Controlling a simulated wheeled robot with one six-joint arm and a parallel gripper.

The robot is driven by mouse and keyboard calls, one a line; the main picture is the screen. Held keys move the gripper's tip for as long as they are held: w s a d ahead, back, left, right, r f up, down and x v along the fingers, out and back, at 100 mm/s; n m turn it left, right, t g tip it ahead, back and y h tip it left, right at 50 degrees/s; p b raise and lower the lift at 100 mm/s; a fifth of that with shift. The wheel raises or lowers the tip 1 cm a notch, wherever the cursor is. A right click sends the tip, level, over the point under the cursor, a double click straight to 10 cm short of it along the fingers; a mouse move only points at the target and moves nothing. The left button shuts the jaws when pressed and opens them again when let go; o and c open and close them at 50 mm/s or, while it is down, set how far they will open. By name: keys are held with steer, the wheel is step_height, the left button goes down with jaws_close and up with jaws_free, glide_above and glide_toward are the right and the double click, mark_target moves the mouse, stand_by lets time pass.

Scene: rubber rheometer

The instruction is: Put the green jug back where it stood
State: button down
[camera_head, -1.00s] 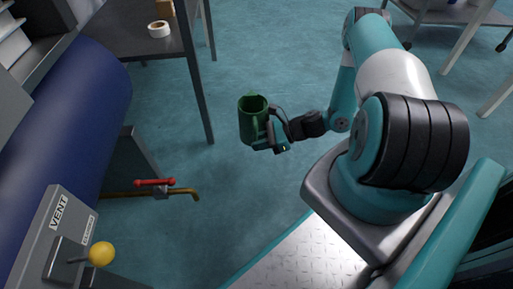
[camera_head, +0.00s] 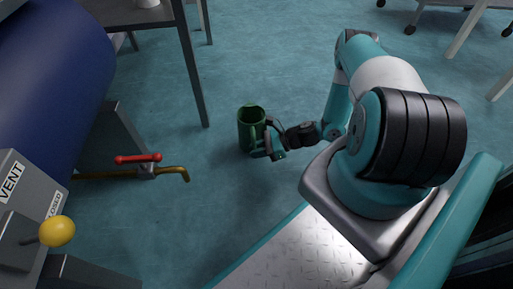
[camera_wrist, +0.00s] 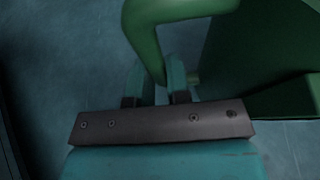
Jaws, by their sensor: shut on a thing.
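The green jug (camera_head: 250,127) is held upright in front of my arm in the head view, with blue floor behind it. My gripper (camera_head: 262,146) is on its lower right side, at the handle. In the wrist view my gripper (camera_wrist: 161,84) is shut on the green handle (camera_wrist: 148,40), and part of the jug's body (camera_wrist: 262,60) fills the right side. The place where the jug stood cannot be told from these frames.
A grey-legged table (camera_head: 185,50) stands at the upper left. A pipe with a red valve handle (camera_head: 138,158) juts out at the left. A box marked VENT with a yellow-knobbed lever (camera_head: 57,231) is at the lower left. Open floor lies around the jug.

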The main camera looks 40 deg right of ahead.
steer(key=shift+w+f, duration=0.1)
steer(key=shift+f, duration=0.75)
steer(key=shift+f+b, duration=0.15)
steer(key=shift+b, duration=0.25)
steer(key=c, duration=1.1)
jaws_free()
